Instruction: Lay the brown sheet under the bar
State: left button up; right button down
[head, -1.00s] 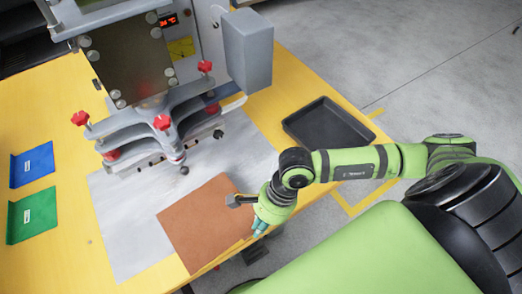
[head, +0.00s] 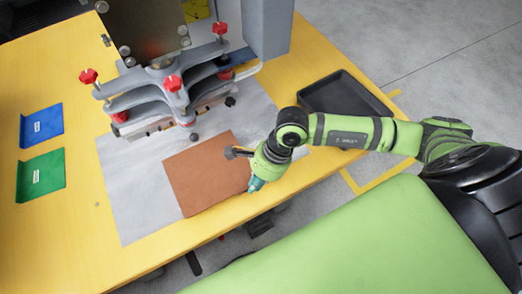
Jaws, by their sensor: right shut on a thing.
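The brown sheet (head: 203,176) lies over the grey metal plate (head: 140,205) on the yellow table, in front of the press. The bar (head: 158,126) runs low along the front of the press, under the grey clamp arms with red knobs. The sheet's far edge is close to the bar and appears just in front of it. My right gripper (head: 256,185) is shut on the sheet's near right edge; its fingertips are partly hidden by the gripper body. My left gripper is not in view.
A blue folder (head: 42,125) and a green folder (head: 41,175) lie at the left. A black tray (head: 340,92) sits right of the press. The table's front left is clear.

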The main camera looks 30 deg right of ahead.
aim_at(241, 171)
jog(key=w+b, duration=0.1)
jog(key=w, duration=0.5)
jog(key=shift+a+f, duration=0.1)
jog(key=shift+a, duration=0.05)
jog(key=w+b, duration=0.2)
jog(key=w, duration=0.2)
jog(key=shift+w+a+f, duration=0.1)
jog(key=shift+w, duration=0.05)
jog(key=shift+w+f+b, duration=0.2)
jog(key=shift+b, duration=0.1)
jog(key=shift+f+b, duration=0.9)
jog(key=shift+b, duration=0.65)
dwell(0.6)
jog(key=shift+s, duration=0.1)
jog(key=c, duration=1.3)
grip_release()
